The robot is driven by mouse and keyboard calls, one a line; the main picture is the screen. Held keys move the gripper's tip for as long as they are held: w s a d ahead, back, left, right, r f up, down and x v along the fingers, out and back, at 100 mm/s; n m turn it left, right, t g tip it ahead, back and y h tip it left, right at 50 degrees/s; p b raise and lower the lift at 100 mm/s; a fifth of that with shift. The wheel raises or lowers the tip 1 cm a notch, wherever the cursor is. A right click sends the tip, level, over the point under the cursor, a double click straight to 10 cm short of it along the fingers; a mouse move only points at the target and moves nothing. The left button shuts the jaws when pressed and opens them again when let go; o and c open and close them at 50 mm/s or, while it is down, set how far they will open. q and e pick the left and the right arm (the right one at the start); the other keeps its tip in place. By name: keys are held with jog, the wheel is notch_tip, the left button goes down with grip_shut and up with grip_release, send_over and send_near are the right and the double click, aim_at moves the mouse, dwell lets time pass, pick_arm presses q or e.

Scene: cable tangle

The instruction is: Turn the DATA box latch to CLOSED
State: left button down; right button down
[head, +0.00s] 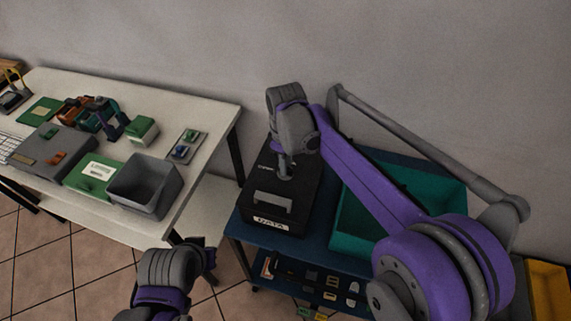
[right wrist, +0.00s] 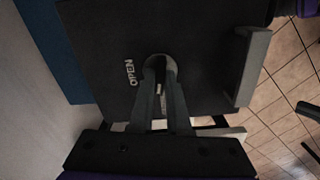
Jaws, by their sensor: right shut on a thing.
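The black DATA box (head: 308,192) stands on the blue top of a cart, with a white DATA label and a grey handle (head: 272,201) at its front. My right gripper (head: 285,172) reaches down onto the box lid. In the right wrist view, my right gripper (right wrist: 161,78) is shut on the latch, which its fingers mostly hide. The word OPEN (right wrist: 130,73) shows on the lid beside the fingers; I cannot read the latch's exact angle. My left gripper (head: 207,260) is low, left of the cart, away from the box; its jaw opening is unclear.
A teal bin (head: 354,226) stands right of the box, partly behind my right arm. The cart's lower shelf (head: 290,272) holds several small parts. A white table (head: 215,107) at left carries a grey bin (head: 146,187) and several devices. Tiled floor lies between.

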jog(key=shift+n, duration=1.1)
jog(key=c, duration=0.9)
grip_release()
notch_tip(320, 180, up, 11)
jog(key=shift+f+p, duration=0.1)
jog(key=shift+p, duration=0.2)
jog(key=shift+s+f, duration=0.1)
